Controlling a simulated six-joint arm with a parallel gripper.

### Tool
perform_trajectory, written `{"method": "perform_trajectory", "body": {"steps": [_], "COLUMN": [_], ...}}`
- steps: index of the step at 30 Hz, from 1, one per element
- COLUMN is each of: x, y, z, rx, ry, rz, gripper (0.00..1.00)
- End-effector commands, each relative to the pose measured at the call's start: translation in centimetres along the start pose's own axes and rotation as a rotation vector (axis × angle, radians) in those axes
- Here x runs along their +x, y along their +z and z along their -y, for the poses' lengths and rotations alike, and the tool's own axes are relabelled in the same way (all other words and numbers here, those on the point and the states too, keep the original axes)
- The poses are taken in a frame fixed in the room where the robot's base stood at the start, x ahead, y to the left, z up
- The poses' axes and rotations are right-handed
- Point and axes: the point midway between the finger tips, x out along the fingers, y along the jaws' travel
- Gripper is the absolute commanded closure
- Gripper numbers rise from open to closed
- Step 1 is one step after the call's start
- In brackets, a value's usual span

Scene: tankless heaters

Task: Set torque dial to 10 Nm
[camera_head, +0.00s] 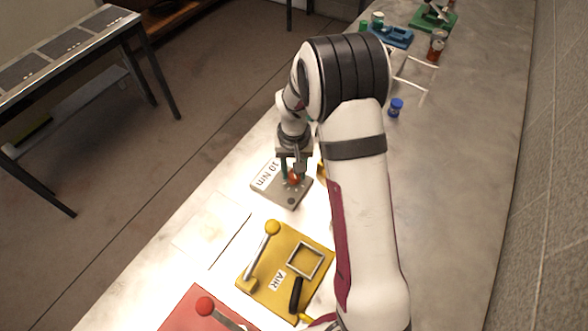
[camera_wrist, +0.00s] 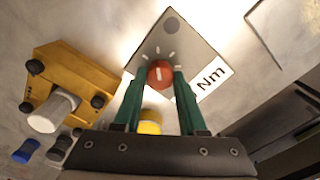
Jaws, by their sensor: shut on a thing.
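The torque dial is a red-orange knob (camera_wrist: 160,74) with a white pointer mark, on a grey plate (camera_head: 289,194) with tick marks around the knob. The knob also shows in the head view (camera_head: 294,178), partly behind my fingers. A white label (camera_head: 267,175) reading "10 Nm" lies along the plate's edge; in the wrist view only "Nm" shows. My gripper (camera_wrist: 156,82) has green fingers, one on each side of the knob, and is shut on it. In the wrist view the white mark points roughly along the fingers. Which tick it meets is hard to tell.
A yellow AIR panel (camera_head: 270,284) with a ball-topped lever stands in front of the plate, and a red panel (camera_head: 185,315) is nearer still. A yellow block (camera_wrist: 80,75) with dark knobs is close by the fingers. A blue-capped item (camera_head: 396,107) stands behind right.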

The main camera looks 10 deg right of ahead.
Motion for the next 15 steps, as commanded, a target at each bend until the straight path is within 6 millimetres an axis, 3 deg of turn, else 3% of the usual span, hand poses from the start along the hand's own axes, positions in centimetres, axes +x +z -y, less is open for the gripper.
{"method": "perform_trajectory", "body": {"steps": [15], "x": [-0.04], "y": [0.02], "z": [-0.02], "rx": [0.069], "ry": [0.0], "rz": [0.0], "gripper": [1.0]}}
